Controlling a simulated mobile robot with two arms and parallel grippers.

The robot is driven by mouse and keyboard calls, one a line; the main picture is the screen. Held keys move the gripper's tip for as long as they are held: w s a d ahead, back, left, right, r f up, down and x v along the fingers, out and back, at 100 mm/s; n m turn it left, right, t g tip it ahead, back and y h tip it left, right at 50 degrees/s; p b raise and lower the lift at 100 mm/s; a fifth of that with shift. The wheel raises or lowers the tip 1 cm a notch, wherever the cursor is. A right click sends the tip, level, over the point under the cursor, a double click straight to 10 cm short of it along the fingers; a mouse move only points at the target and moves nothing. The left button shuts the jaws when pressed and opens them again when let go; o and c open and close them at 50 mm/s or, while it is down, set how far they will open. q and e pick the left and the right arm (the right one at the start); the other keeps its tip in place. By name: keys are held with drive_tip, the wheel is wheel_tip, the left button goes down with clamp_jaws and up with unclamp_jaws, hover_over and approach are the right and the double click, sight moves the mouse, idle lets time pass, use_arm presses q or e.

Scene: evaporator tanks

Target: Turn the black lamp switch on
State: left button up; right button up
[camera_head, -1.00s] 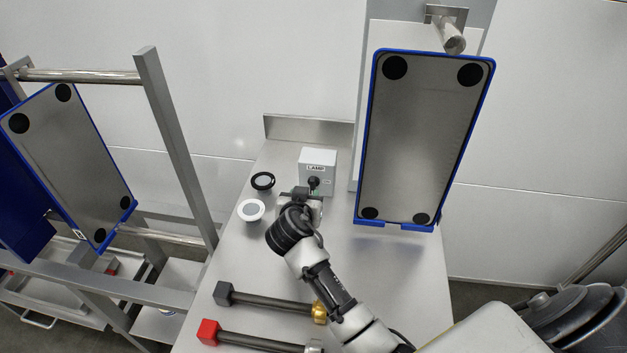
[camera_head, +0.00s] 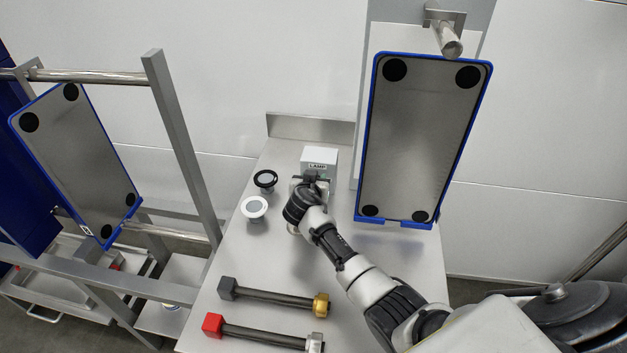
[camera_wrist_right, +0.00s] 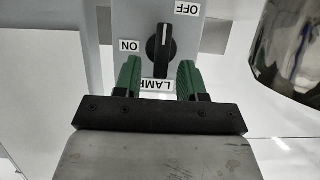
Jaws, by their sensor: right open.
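The grey lamp box (camera_head: 320,156) stands at the back of the steel table. In the right wrist view, its black switch knob (camera_wrist_right: 160,48) shows on the box face (camera_wrist_right: 205,45), with the grip bar upright in the picture. Upside-down labels read ON to the left of the knob, OFF at upper right, and LAMP below. My right gripper (camera_head: 312,181) is in front of the box and hides the knob in the head view. Its green fingers (camera_wrist_right: 158,76) are open, one on each side of the knob's lower end; contact cannot be told. My left gripper is not in view.
Two bars, one with a dark head (camera_head: 228,288) and one with a red head (camera_head: 213,325), lie nearer. A blue-framed panel (camera_head: 420,140) stands right.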

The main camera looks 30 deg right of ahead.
clamp_jaws()
drive_tip(key=n+b, duration=0.1)
drive_tip(key=n+h+b, duration=0.1)
drive_tip(key=b, duration=0.1)
drive_tip(key=shift+w+a+f+g, duration=0.2)
drive_tip(key=shift+a+g, duration=0.2)
drive_tip(key=shift+w+a+n+g+h+b, duration=0.1)
drive_tip(key=shift+a+n+g+h+b, duration=0.1)
drive_tip(key=shift+n+h+b, duration=0.4)
drive_tip(key=shift+w+a+n+g+h+b, duration=0.1)
drive_tip(key=shift+n+g+h+b, duration=0.15)
drive_tip(key=shift+n+b, duration=0.6)
unclamp_jaws()
